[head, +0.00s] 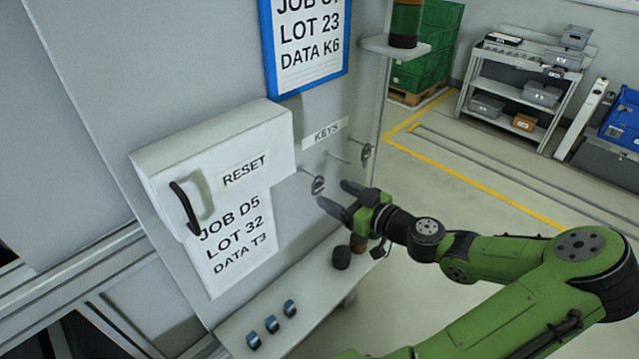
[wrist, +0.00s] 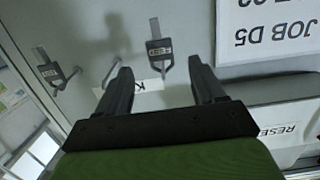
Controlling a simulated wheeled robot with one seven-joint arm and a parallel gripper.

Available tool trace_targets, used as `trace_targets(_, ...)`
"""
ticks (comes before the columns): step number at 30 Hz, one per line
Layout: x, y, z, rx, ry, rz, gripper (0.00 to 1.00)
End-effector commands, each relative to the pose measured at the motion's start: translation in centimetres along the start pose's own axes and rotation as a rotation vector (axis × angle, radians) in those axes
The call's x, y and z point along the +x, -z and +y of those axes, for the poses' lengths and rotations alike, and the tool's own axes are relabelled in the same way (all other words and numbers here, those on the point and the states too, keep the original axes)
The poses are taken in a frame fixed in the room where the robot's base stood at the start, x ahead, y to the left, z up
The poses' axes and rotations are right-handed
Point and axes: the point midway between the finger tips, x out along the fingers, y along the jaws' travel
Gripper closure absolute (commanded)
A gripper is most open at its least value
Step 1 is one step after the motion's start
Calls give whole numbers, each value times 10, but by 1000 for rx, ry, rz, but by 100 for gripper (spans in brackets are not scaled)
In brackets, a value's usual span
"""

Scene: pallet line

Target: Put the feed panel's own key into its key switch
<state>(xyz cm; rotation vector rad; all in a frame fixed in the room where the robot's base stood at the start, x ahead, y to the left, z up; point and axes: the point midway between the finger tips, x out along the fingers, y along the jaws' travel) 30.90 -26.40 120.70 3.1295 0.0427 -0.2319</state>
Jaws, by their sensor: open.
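My gripper (head: 331,191) is open and empty in front of the grey panel wall, below the KEYS label (head: 324,133). One tagged key (head: 318,184) hangs on a hook close to the fingertips. In the wrist view this key (wrist: 160,50) lies in line with the gap between the fingers (wrist: 160,68), just past the tips. A second tagged key (head: 366,151) hangs on a hook to the right; it also shows in the wrist view (wrist: 48,72). The tag lettering is too small to read surely. I cannot make out a key switch.
A bare hook (head: 338,158) sits between the keys. A white RESET cover (head: 215,165) with a black handle juts out at left. Below, a ledge (head: 315,300) carries several blue-ringed round parts and dark knobs (head: 341,258). A small shelf (head: 395,47) sticks out above right.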

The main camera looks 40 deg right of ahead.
Motion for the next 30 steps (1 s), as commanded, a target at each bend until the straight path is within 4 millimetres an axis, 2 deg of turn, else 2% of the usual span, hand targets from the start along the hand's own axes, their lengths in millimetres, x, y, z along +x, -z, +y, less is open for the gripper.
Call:
trace_targets(1, 13, 2, -2, 2, 8, 2, 32)
trace_targets(6, 51, 3, -2, 3, 6, 2, 32)
trace_targets(10, 73, 2, -1, 2, 3, -1, 32)
trace_targets(15, 85, 1, -1, 1, 1, -2, 32)
trace_targets(21, 85, 0, -1, 1, 0, -3, 32)
trace_targets(23, 85, 0, -1, 1, 0, -3, 38)
trace_targets(30, 85, 0, -1, 1, 1, -3, 75)
